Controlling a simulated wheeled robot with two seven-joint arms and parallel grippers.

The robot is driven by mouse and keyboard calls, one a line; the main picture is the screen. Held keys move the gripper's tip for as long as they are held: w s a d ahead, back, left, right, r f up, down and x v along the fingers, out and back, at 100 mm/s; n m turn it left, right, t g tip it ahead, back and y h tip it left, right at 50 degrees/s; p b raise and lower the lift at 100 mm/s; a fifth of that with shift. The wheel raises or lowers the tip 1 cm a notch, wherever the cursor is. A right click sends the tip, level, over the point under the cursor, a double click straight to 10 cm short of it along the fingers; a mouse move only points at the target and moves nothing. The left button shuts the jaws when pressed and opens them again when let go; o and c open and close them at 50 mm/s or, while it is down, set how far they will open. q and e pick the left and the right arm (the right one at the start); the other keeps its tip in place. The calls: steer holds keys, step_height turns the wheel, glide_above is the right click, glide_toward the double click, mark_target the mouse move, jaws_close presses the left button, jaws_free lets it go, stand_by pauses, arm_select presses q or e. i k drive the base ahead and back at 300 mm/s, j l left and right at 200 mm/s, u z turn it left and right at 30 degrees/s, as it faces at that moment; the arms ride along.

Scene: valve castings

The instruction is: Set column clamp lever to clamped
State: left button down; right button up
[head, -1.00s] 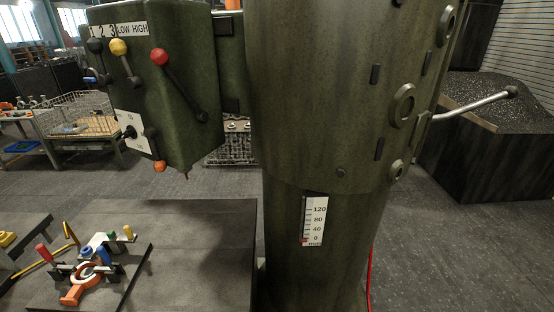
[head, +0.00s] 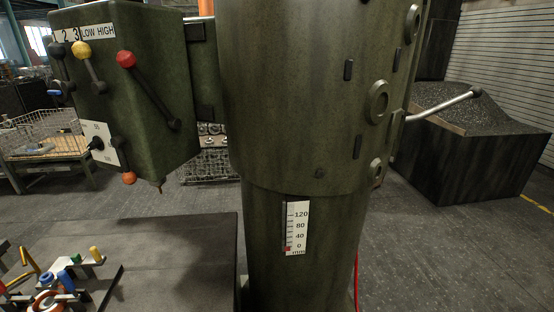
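A silver lever with a dark knob (head: 442,106) sticks out from the right side of the green machine column (head: 300,100) and slants up to the right. It is the only lever I see on the column, and no clamp marking on it is readable. A white scale (head: 297,228) marked 0 to 120 is fixed on the lower column, with a red pointer near 0. Neither of my grippers is in view, and nothing touches the lever.
A green head box (head: 125,90) with red, yellow and black knobbed levers is left of the column. A dark table (head: 185,265) carries clamp fixtures at lower left. A dark bin of chips (head: 470,165) stands behind the lever. Floor at right is open.

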mark_target(473, 92)
steer(key=z, duration=1.25)
steer(key=i+l+u, duration=0.1)
steer(key=u, duration=0.35)
steer(key=i+l+u, duration=0.1)
steer(key=u, duration=0.35)
steer(key=l+u, duration=0.2)
steer(key=u, duration=0.25)
steer(key=i+l+u, duration=0.1)
steer(key=u, duration=0.35)
steer(key=l+u, duration=0.15)
steer(key=l, duration=0.45)
steer(key=l+u, duration=0.15)
steer(key=l, duration=0.5)
steer(key=l+u, duration=0.15)
steer(key=l, duration=0.45)
steer(key=k+l+u, duration=0.15)
steer(key=l, duration=0.45)
steer(key=k+l+u, duration=0.15)
steer(key=l, duration=0.95)
